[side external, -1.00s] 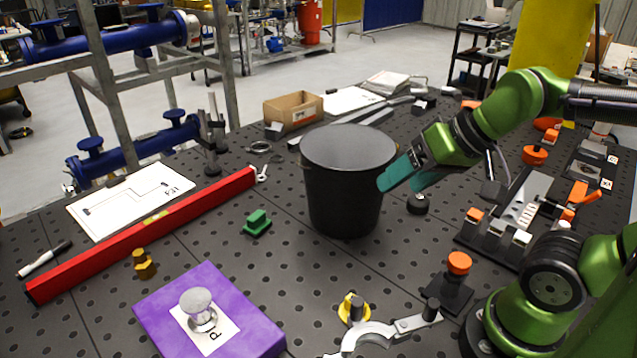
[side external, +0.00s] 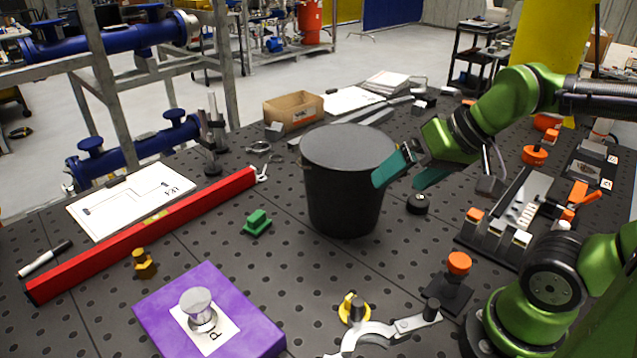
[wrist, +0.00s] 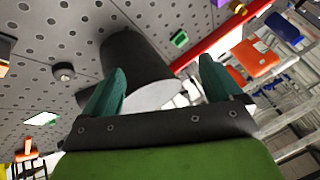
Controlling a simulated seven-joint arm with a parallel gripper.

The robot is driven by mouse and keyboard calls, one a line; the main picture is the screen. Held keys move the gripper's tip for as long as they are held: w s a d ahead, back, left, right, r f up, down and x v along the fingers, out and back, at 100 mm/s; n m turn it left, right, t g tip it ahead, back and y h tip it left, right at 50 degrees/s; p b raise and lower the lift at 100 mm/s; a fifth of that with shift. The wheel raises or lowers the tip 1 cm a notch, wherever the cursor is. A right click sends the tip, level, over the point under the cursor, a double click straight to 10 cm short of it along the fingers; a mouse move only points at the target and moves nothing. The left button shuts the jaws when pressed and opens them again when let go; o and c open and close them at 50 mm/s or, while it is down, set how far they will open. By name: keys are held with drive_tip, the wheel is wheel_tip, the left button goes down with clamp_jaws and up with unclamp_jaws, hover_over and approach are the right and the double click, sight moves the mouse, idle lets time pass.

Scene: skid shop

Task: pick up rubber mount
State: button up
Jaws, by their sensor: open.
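A small black round piece (side external: 418,204), which looks like the rubber mount, stands on the perforated table just right of a large dark tub (side external: 343,195). In the wrist view the black piece (wrist: 64,71) shows at the left, outside the span of the fingers. My gripper (side external: 399,184) has teal fingers, apart and with nothing between them. It is in the air beside the tub's right rim, above and slightly left of the black piece in the picture. The wrist view shows my gripper (wrist: 163,66) open, with the tub (wrist: 125,55) beyond the fingers.
A purple block (side external: 245,325) with a silver spool-shaped piece (side external: 199,308) is at the front. A green part (side external: 257,222) and red beam (side external: 150,235) lie left of the tub. An orange-topped knob (side external: 458,265) and a fixture (side external: 500,225) stand right. The table between them is clear.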

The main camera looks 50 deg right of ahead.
drive_tip(key=w+d+m+g, duration=0.1)
drive_tip(key=w+d+m, duration=0.2)
drive_tip(key=d+m, duration=0.15)
drive_tip(key=m+g+h, duration=0.1)
drive_tip(key=m+g, duration=0.4)
drive_tip(key=m, duration=1.7)
hover_over(420, 196)
drive_tip(key=f, duration=1.8)
drive_tip(key=shift+s+d+f, duration=0.1)
drive_tip(key=shift+s+d, duration=0.1)
drive_tip(key=shift+s, duration=0.15)
drive_tip(key=shift+w+a+f, duration=0.15)
drive_tip(key=shift+w+f, duration=0.05)
drive_tip(key=shift+f, duration=1.3)
drive_tip(key=shift+w+a+f, duration=0.1)
drive_tip(key=shift+w+f, duration=0.05)
drive_tip(key=shift+f, duration=1.35)
drive_tip(key=shift+c, duration=0.3)
drive_tip(key=shift+r, duration=0.1)
drive_tip(key=c, duration=1.2)
